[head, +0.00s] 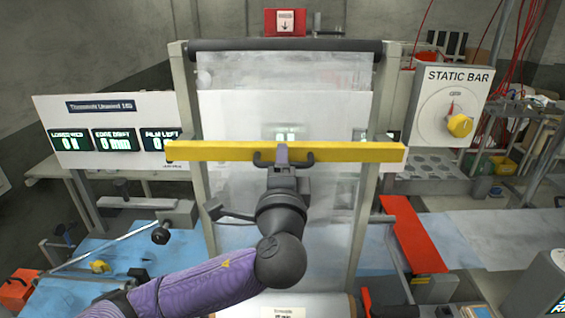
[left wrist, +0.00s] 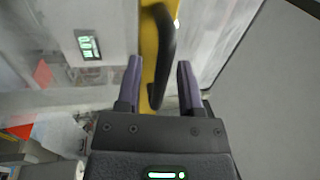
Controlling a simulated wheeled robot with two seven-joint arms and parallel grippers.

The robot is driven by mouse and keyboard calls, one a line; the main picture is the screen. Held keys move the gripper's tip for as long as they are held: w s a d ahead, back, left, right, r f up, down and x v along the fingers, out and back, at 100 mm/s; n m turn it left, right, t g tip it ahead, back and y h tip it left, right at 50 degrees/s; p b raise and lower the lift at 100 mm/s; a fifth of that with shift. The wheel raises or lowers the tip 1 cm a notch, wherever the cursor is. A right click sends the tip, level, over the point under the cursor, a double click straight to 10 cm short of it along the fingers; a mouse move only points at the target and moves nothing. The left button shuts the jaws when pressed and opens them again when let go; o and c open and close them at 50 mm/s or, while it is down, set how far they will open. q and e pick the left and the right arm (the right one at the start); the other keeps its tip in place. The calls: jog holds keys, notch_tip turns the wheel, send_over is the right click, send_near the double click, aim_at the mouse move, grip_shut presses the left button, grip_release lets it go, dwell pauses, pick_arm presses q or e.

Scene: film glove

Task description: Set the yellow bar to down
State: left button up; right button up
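The yellow bar (head: 215,151) lies level across the upright frame in the head view, in front of the clear film. A black handle (head: 304,160) sits at its middle. My left gripper (head: 283,152) is at this handle. In the left wrist view the bar (left wrist: 149,35) runs upright in the picture, and the black handle (left wrist: 164,50) lies between the two purple fingers of my left gripper (left wrist: 160,78). A gap shows between the handle and the right finger, so the fingers look open around it. My right gripper is not in view.
A "STATIC BAR" panel (head: 426,125) with a yellow knob (head: 460,125) stands right of the frame. A display board (head: 75,108) stands left. A red plate (head: 413,233) sits low at the right. Blue sheeting (head: 100,250) covers the lower left.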

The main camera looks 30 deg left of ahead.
pick_arm(q)
grip_shut()
dwell(1.2)
